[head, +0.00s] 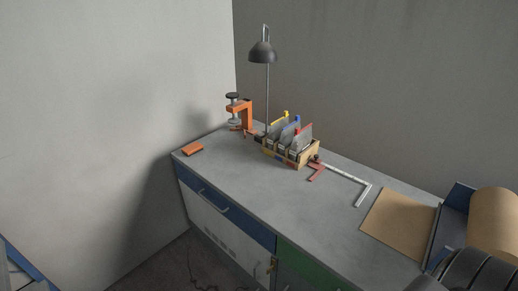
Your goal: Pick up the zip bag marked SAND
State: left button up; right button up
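Several grey zip bags stand upright, side by side, in a small wooden box (302,162) on the bench. One has a yellow tab (286,114), one a blue tab (297,119) and one a red top edge (304,130). Any markings are too small to read, so I cannot tell which bag is SAND. The box walls hide the lower parts of the bags. Neither of my grippers is in view.
A black lamp (262,52) and an orange clamp (246,114) stand behind the box. An orange block (192,149) lies at the bench's left end. A brown paper roll (494,222) is far right. The front middle bench (285,200) is clear.

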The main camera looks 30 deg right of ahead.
aim_at(300, 141)
jog(key=u, duration=0.45)
jog(key=i, duration=1.1)
jog(key=z, duration=3.45)
